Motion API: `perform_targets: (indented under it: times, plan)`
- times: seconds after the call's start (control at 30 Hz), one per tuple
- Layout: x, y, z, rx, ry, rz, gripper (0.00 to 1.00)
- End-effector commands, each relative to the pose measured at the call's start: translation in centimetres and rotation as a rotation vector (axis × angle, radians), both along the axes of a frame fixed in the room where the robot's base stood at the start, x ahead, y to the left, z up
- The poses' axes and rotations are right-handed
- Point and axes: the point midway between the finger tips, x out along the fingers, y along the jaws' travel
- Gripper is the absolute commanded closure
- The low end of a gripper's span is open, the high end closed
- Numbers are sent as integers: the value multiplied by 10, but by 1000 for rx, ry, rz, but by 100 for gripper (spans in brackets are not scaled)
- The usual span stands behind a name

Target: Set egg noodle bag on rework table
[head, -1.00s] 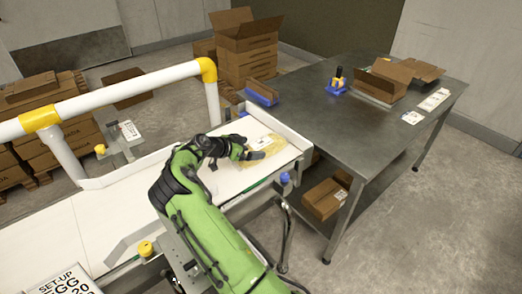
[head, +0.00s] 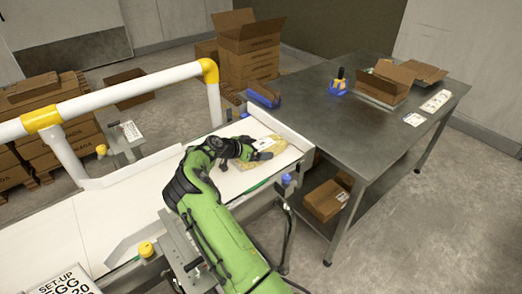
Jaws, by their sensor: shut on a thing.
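The egg noodle bag (head: 278,147), yellowish with a white label, is at the right end of the white belt (head: 125,195). My gripper (head: 262,155) is over the bag and shut on it; the arm and hand hide the bag's left part and the exact grip. I cannot tell whether the bag is touching the belt or slightly raised. The rework table (head: 350,130), a dark metal table with a lower shelf, stands just right of the belt's end. Its near left part is bare.
A low white wall (head: 280,126) edges the belt end beside the table. The table holds an open carton (head: 388,80), a blue and yellow tool (head: 338,82), a blue bin (head: 262,96) and white labels (head: 436,101). A white guard rail (head: 130,92) runs behind the belt.

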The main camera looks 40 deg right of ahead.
Motion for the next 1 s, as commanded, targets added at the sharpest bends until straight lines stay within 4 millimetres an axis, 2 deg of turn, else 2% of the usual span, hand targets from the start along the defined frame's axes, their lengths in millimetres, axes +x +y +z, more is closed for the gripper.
perform_targets:
  times: [0.13, 0.3, 0.43, 0.57, 1.0]
  plan:
    - [0, -1, 24, -6, -7, -2, 68]
    - [0, -1, 69, -6, -7, -1, 68]
    - [0, -1, 94, -5, -5, -2, 68]
    - [0, -1, 103, -4, -4, -1, 68]
    - [0, -1, 102, -4, -3, -1, 68]
